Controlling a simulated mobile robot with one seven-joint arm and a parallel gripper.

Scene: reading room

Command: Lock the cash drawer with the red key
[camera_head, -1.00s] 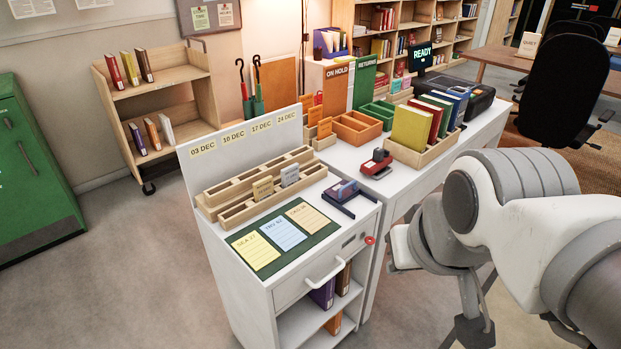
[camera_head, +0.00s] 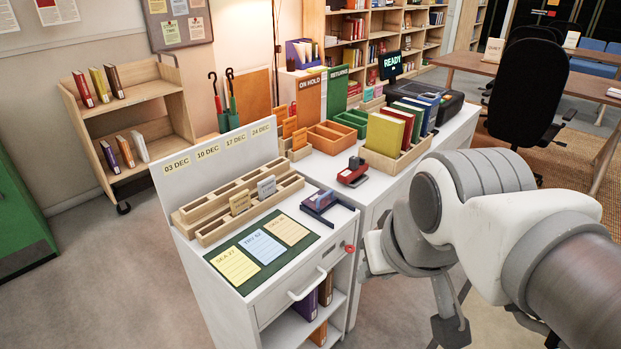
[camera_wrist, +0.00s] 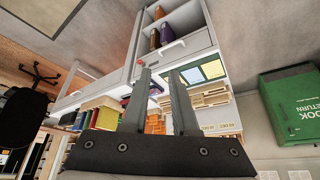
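The cash drawer (camera_head: 283,318) is the top drawer of the white cabinet, with a pale bar handle (camera_head: 307,284). It looks closed. The red key (camera_head: 349,248) shows as a small red round head at the right end of the drawer front, by the top corner; its shaft is hidden. In the wrist view my gripper (camera_wrist: 161,76) has its two grey fingers apart with nothing held between them. The white cabinet (camera_wrist: 196,42) shows beyond the fingertips, turned around.
A dark blue stand (camera_head: 330,208), wooden card racks (camera_head: 215,230) and a green mat with cards (camera_head: 217,261) are on the cabinet top. The long white desk (camera_head: 335,165) adjoins it behind. Open floor lies left; a black chair (camera_head: 525,95) stands right.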

